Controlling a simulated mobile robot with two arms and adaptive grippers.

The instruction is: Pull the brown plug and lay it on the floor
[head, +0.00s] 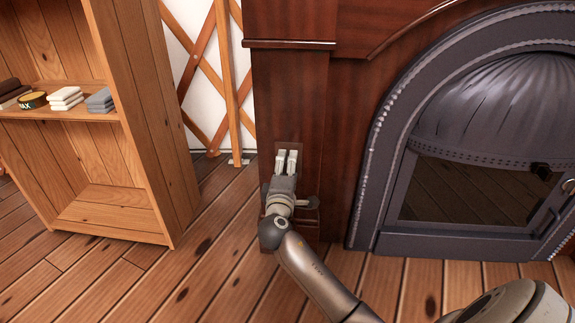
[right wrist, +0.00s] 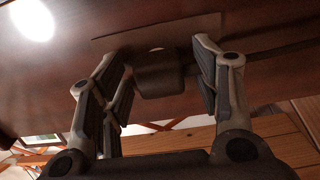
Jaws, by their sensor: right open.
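The brown plug (right wrist: 158,77) shows in the right wrist view as a dark, rounded block against a flat brown plate (right wrist: 150,34) on the dark wood. My right gripper (head: 286,161) is at the wood pillar left of the stove, in front of a small brown plate (head: 290,146). In the right wrist view my right gripper (right wrist: 165,62) is open, with one finger on each side of the plug. A gap shows on the left; the right finger is closer, and I cannot tell if it touches. In the head view the gripper hides the plug. My left gripper is not in view.
A dark arched stove (head: 470,130) with a glass door stands to the right. A wooden shelf (head: 115,200) with folded cloths and a round tin (head: 33,100) is at the left. The plank floor (head: 190,280) is clear in front of the shelf and pillar.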

